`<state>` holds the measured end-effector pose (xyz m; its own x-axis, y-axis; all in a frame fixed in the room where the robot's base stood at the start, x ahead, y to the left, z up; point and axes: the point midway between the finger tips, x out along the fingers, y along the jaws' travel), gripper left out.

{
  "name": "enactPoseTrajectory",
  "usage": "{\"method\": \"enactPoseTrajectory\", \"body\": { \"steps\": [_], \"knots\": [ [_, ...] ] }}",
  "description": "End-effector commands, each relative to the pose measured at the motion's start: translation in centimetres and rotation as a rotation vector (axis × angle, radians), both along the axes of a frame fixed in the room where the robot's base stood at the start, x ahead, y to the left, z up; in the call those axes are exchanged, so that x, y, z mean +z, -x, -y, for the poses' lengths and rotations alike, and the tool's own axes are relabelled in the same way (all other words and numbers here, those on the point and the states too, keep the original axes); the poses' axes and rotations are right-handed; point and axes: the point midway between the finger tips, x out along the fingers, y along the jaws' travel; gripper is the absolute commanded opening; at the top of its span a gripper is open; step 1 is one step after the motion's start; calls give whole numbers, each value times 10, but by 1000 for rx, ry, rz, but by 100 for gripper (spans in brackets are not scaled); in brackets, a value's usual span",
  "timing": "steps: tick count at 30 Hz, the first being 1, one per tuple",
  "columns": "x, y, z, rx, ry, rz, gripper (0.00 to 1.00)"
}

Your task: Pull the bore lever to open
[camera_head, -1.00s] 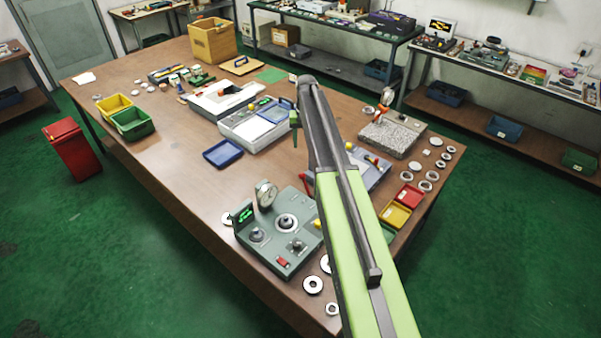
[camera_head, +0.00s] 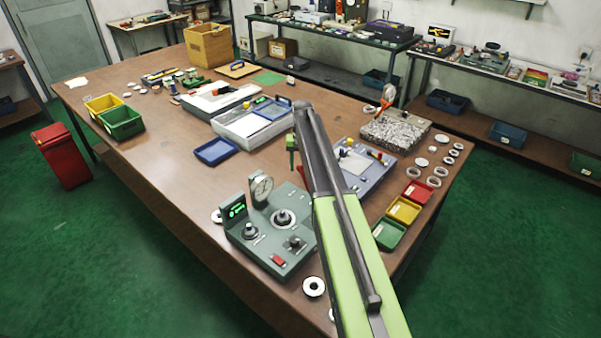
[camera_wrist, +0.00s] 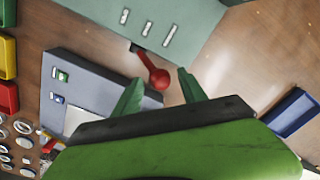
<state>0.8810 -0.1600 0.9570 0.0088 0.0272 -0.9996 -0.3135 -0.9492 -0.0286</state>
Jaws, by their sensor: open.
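A red lever with a round knob (camera_wrist: 158,78) sticks out from the edge of a grey-green housing (camera_wrist: 185,30) in the wrist view. My gripper (camera_wrist: 160,84) is open, its two green fingers on either side of the knob's line. The knob shows between the fingertips; I cannot tell whether either finger touches it. In the head view, the grey-green gauge device (camera_head: 262,243) with a round dial and green display stands at the table's front. My gripper (camera_head: 292,152) is above the table behind it. A bit of red beside my arm is mostly hidden.
A blue-grey fixture (camera_head: 369,170) stands right of my arm, with red, yellow and green trays (camera_head: 404,210) in front. A blue tray (camera_head: 216,152) lies to the left. Several metal rings (camera_head: 440,171) lie at the right edge. Bare tabletop (camera_head: 170,170) is at left.

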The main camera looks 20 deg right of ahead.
Motion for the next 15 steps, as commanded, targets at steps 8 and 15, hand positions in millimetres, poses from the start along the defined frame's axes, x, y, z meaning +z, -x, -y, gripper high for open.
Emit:
{"method": "enactPoseTrajectory", "body": {
  "steps": [8,15],
  "knots": [
    [1,0,-1,1,0,0,37],
    [1,0,-1,1,0,0,6]
  ]
}}
